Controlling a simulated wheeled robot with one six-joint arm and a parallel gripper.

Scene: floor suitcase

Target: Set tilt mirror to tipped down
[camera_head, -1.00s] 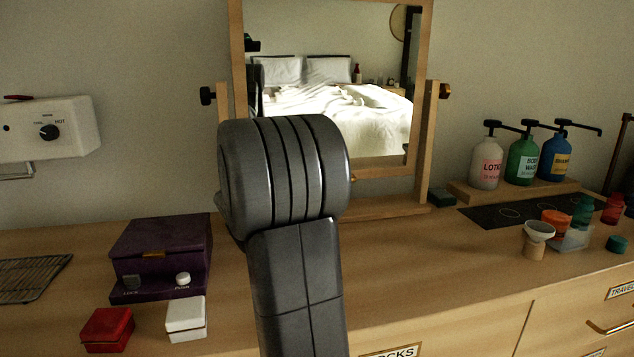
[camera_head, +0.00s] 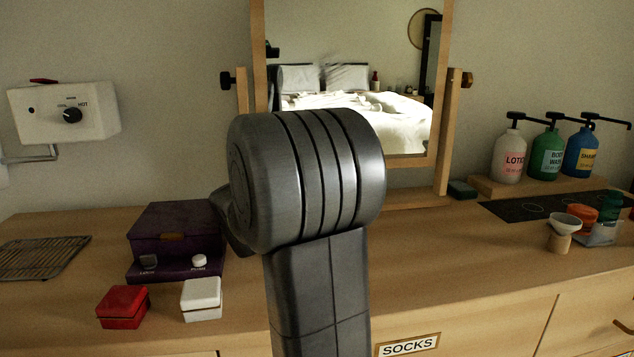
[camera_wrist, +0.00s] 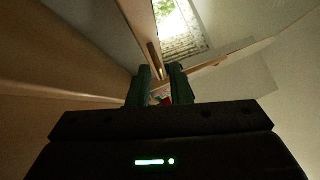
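The tilt mirror (camera_head: 434,120) stands at the back of the wooden dresser, in a light wood frame between two posts (camera_head: 447,140) with dark knobs (camera_head: 467,80). Its glass reflects a bed. It looks close to upright; the exact tilt is hard to judge. My arm covers its lower left part in the head view, and my gripper is hidden there. In the wrist view my gripper (camera_wrist: 160,77) shows two dark green fingers apart, with a visible gap. A light wood strip (camera_wrist: 152,55) shows beyond the gap; I cannot tell whether the fingers touch it.
A purple box (camera_head: 175,235), a red box (camera_head: 123,307) and a white box (camera_head: 201,299) sit at left, near a wire rack (camera_head: 42,257).

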